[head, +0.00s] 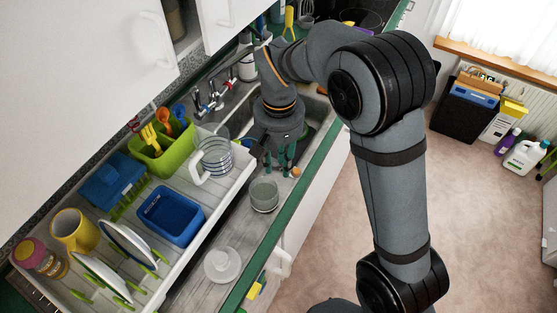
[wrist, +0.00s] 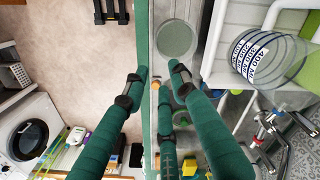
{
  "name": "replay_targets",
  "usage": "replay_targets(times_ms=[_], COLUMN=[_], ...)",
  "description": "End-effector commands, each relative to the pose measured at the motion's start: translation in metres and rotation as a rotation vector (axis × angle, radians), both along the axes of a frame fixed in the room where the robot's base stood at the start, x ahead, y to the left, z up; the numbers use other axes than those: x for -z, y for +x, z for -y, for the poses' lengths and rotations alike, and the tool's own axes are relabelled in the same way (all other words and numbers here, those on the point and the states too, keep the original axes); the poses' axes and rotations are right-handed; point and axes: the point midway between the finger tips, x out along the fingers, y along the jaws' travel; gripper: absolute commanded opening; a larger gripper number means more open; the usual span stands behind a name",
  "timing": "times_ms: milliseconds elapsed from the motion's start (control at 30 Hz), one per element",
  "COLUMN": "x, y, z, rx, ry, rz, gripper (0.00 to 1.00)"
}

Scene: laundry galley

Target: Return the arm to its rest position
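My gripper (head: 280,162) hangs from my bent grey arm, pointing down over the sink area by the green counter edge. In the wrist view my gripper (wrist: 158,76) shows its dark green fingers spread apart with nothing between them. The fingers stand over the counter edge, near a small clear glass (head: 264,194) on the draining surface. That glass also shows beyond the fingertips in the wrist view (wrist: 175,38). The arm hides part of the sink and counter.
A dish rack (head: 205,238) holds a blue tub (head: 171,215), a yellow mug (head: 75,231), plates and a green utensil holder (head: 165,160). A clear measuring jug (head: 216,157) stands close left of my gripper. A clear lid (head: 222,264) lies on the counter.

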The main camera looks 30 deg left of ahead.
Motion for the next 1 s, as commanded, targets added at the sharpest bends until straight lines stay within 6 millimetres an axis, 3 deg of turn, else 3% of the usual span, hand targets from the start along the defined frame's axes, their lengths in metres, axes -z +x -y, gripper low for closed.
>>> replay_targets(times_ms=[633,767,1000], x=[0.0,0.014,0.061], y=[0.0,-0.001,-0.001], z=[0.0,0.0,0.001], rx=[0.0,-0.001,-0.001], ry=[-0.001,-0.003,-0.006], rz=[-0.001,-0.002,-0.004], gripper=[0.26,0.26,0.26])
